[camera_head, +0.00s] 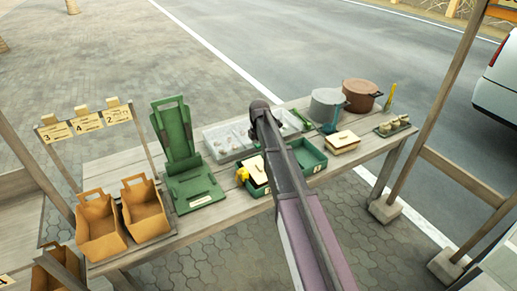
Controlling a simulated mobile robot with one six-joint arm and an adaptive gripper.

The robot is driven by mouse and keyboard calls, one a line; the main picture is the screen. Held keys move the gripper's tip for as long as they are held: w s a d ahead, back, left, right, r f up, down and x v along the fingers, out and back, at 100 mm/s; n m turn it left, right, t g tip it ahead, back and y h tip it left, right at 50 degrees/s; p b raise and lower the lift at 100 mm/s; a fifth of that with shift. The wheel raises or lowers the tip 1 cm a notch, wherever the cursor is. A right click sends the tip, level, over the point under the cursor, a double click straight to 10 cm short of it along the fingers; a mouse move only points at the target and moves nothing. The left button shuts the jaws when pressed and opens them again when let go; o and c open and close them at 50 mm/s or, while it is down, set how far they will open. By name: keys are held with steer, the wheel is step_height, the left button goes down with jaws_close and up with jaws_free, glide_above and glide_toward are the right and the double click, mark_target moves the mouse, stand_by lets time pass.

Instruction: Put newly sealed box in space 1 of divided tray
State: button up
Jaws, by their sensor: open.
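My arm reaches from the bottom edge up over the table and hides the middle of it. My gripper cannot be made out. A green tray (312,160) shows to the right of my arm, with a pale label on its front; its visible part looks empty. A box with a cream lid (257,168) is just left of my arm, beside a small yellow object (243,175). Another cream-lidded box (342,142) stands on the table right of the green tray. I cannot tell which box is newly sealed, nor read the tray's space numbers.
A pale compartmented tray (229,141) lies behind. A green stand (182,150) and two brown paper bags (145,210) are left. A grey pot (327,105), a brown pot (361,95) and small jars (392,126) are right. Wooden posts frame the table.

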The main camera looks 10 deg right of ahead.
steer(key=shift+r+p, duration=0.9)
steer(key=shift+r, duration=0.25)
steer(key=shift+s, duration=0.1)
steer(key=s+m, duration=2.1)
steer(key=s, duration=0.8)
steer(key=shift+m, duration=0.3)
